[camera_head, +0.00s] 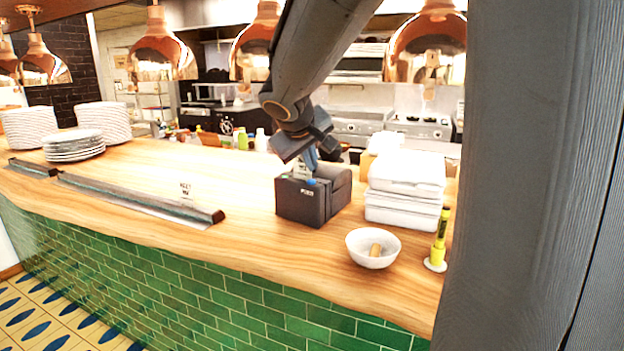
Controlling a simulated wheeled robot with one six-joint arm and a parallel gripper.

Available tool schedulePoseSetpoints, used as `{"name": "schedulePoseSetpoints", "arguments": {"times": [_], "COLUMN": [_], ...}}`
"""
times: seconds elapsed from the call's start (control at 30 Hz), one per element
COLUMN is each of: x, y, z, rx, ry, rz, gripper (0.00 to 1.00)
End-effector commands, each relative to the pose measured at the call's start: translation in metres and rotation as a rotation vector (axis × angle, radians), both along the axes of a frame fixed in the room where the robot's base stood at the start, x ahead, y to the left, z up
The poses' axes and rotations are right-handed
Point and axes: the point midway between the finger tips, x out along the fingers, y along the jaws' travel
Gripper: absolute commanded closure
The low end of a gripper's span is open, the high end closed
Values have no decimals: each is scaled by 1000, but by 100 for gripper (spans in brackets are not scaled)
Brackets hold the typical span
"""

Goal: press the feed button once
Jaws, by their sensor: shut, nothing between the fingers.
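A dark box-shaped printer (315,196) stands on the wooden counter, with a small white label on its front. The blue feed button (311,181) shows on its top front edge, just above the label. My gripper (311,166) points down from above, shut and empty, with its fingertips right over the button. I cannot tell whether the tips touch the button or hover just above it. A white paper piece stands behind the fingers and is partly hidden by them.
White stacked boxes (404,188) stand close right of the printer. A white bowl (373,248) and a yellow marker in a holder (439,240) are near the counter's front edge. A metal rail (140,200) lies left. Copper lamps (162,52) hang above.

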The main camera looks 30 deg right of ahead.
Motion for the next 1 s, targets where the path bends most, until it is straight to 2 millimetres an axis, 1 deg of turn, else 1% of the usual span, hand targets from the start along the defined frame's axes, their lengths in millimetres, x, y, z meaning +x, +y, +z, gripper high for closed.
{"name": "schedulePoseSetpoints", "arguments": {"times": [0.03, 0.1, 0.43, 0.53, 1.0], "x": [0, 0, -1, 0, 0], "y": [0, 0, 0, 0, 0], "z": [7, 13, 42, 45, 43], "rx": [0, 0, 0, 1, 0], "ry": [-1, -1, 0, 0, 0], "rz": [1, 1, 0, -1, 0], "gripper": [100, 100, 100, 100, 100]}}
